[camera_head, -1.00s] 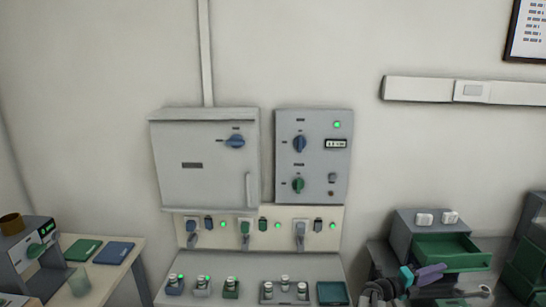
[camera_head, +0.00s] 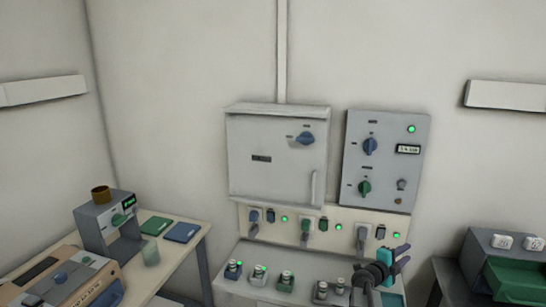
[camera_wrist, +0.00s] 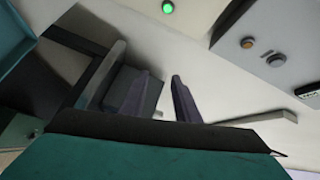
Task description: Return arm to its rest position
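My gripper (camera_head: 406,254) is at the lower right of the head view, in front of the right end of the bench below the wall panels. Its two dark fingers point up and to the right. In the wrist view the fingers (camera_wrist: 161,80) stand apart with nothing visible between them, so it is open and empty. My arm hides part of the bench's right end and what lies there.
A grey cabinet (camera_head: 277,155) and a control panel (camera_head: 384,160) are on the wall. Several small jars stand on the bench (camera_head: 228,287). A side table (camera_head: 189,255) with devices is at left. A grey unit with a green drawer (camera_head: 515,279) stands at right.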

